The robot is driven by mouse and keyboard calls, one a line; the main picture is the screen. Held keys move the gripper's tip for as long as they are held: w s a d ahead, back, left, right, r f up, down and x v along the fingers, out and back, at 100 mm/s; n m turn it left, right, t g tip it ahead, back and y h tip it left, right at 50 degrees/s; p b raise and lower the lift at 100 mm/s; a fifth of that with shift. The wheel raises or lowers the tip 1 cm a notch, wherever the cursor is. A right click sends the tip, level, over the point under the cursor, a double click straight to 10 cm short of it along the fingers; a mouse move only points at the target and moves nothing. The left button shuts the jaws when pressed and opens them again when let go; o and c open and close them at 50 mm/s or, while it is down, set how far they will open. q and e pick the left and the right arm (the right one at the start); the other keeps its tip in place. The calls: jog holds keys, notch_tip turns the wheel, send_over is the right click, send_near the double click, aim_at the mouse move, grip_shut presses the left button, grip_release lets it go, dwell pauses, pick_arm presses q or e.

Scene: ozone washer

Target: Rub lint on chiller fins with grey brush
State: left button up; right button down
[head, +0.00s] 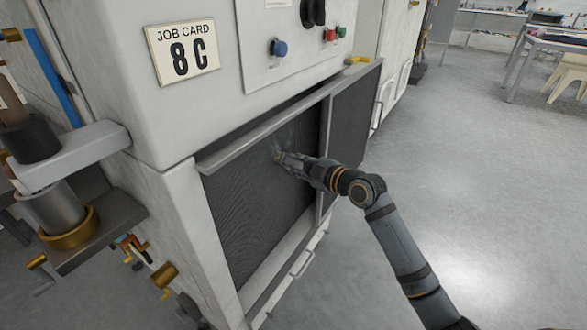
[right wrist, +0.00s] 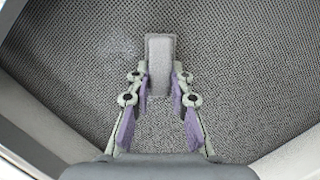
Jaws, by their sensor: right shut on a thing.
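The chiller fins (head: 240,205) are a dark, fine-ridged panel set in a pale frame on the front of the machine. They fill most of the right wrist view (right wrist: 240,60) as a grey mesh. My right gripper (head: 284,160) reaches to the upper right part of this panel. In the right wrist view its fingers (right wrist: 159,88) are shut on the grey brush (right wrist: 160,60), a plain block pointing at the fins. I cannot tell whether the brush touches them. Faint whitish lint (right wrist: 122,52) shows left of the brush. My left gripper is out of view.
A job card (head: 183,50) reading 8C and a control panel with a blue button (head: 278,48) are above the fins. A second dark panel (head: 352,120) stands at the right. Pipes and brass valves (head: 162,275) stick out at the left. Open floor (head: 480,190) lies right.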

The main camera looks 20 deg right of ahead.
jog(key=shift+w+d, duration=0.1)
jog(key=shift+w+d+f+b, duration=0.15)
jog(key=shift+w+d+b, duration=0.6)
jog(key=shift+d, duration=0.25)
jog(key=shift+w+d, duration=0.2)
jog(key=shift+d, duration=0.15)
jog(key=shift+a+r+p, duration=0.1)
jog(key=shift+r+p, duration=0.2)
jog(key=shift+r, duration=0.65)
jog(key=shift+s+a+p, duration=0.7)
jog(key=shift+s+a, duration=0.2)
jog(key=shift+a, duration=0.3)
jog(key=shift+s+a+p, duration=0.55)
jog(key=shift+s+a, duration=0.75)
jog(key=shift+a, duration=0.25)
